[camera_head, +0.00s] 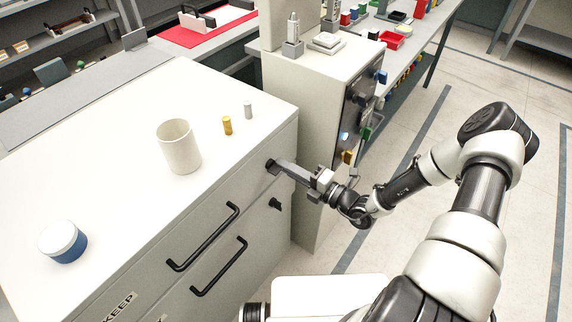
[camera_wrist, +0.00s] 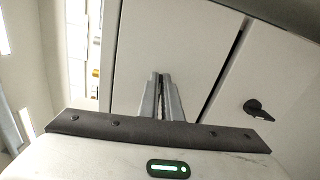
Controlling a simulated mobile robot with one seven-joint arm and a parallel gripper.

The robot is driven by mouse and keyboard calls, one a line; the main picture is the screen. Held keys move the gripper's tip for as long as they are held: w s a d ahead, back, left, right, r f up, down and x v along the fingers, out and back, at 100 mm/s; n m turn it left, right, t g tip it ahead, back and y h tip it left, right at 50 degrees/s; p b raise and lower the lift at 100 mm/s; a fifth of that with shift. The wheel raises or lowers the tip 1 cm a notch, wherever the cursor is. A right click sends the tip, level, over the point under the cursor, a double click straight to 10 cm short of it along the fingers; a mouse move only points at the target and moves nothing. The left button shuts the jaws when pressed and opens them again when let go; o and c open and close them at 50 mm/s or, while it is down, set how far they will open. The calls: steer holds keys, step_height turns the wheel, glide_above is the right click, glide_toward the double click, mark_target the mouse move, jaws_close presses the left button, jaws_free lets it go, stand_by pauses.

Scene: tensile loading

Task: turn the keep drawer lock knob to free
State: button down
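The keep drawer is the upper drawer of the white cabinet, with a KEEP label (camera_head: 120,305) low on its front. Its dark lock knob (camera_head: 270,164) is at the right end, mostly hidden by my gripper (camera_head: 278,167). My fingers reach in from the right, touching or nearly touching the drawer front. In the wrist view, my gripper (camera_wrist: 160,77) has its long grey fingers nearly together, with a thin dark piece, the knob, between them. I cannot tell the knob's angle. A second black knob (camera_head: 275,203) sits on the lower drawer, also in the wrist view (camera_wrist: 258,108), clear of my fingers.
Black bar handles stick out from the upper (camera_head: 205,238) and lower (camera_head: 220,267) drawers. On the cabinet top stand a white cup (camera_head: 179,147), a blue-and-white jar (camera_head: 63,242), a yellow piece (camera_head: 227,125) and a grey piece (camera_head: 248,109). A tall machine (camera_head: 325,95) stands close behind my gripper.

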steer(key=shift+f+m, duration=0.1)
steer(key=shift+m, duration=0.5)
steer(key=c, duration=2)
jaws_free()
steer(key=shift+d, duration=0.1)
steer(key=v, duration=1.7)
steer(key=shift+s+d+b, duration=0.1)
steer(key=shift+s+b, duration=0.05)
steer(key=shift+b, duration=0.25)
